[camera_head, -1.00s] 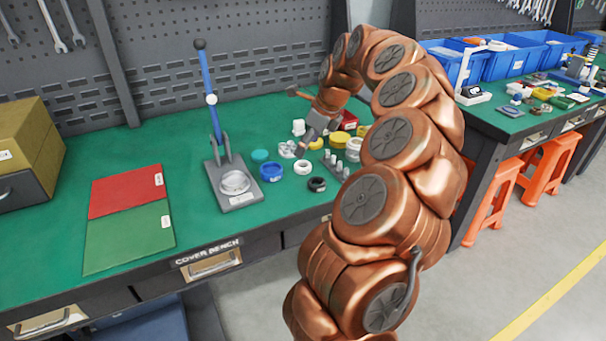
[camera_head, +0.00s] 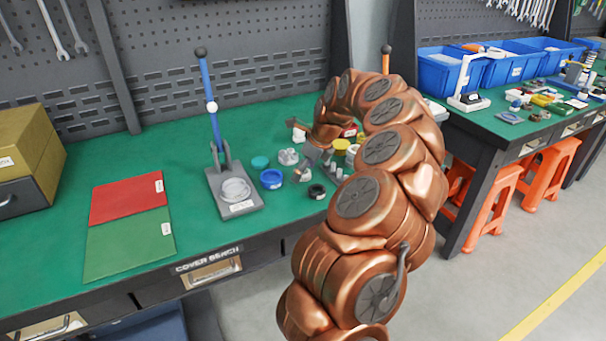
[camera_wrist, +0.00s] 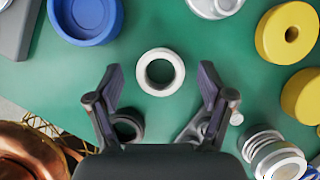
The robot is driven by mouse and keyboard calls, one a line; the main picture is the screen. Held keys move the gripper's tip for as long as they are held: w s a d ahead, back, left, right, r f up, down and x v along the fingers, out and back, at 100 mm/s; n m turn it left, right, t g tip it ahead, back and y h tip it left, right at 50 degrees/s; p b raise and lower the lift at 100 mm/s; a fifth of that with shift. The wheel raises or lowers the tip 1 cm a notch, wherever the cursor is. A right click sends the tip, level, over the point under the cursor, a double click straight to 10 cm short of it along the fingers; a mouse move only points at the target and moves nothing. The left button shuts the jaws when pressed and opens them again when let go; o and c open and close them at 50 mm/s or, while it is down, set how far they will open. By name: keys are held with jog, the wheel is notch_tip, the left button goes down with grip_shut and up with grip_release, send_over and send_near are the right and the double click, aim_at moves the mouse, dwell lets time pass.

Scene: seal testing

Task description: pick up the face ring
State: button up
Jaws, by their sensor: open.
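A white ring (camera_wrist: 150,54), which fits the face ring, lies flat on the green bench top in the wrist view. It sits between and slightly ahead of my fingertips, with green showing through its hole. My gripper (camera_wrist: 160,82) is open, with one finger on each side of the ring and a gap to both. In the head view my gripper (camera_head: 304,174) points down over the bench and largely hides the ring. The height of my fingertips above the bench is hard to tell.
A blue cup (camera_wrist: 85,20) lies up-left and a black ring (camera_wrist: 127,124) is near my left finger. Yellow discs (camera_wrist: 287,33) and a threaded metal part (camera_wrist: 270,150) lie on the right. A lever press (camera_head: 234,190) stands left of my gripper. Red and green mats (camera_head: 128,220) lie further left.

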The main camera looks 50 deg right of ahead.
jog(key=c, duration=0.9)
jog(key=shift+r, duration=0.1)
jog(key=shift+c, duration=0.2)
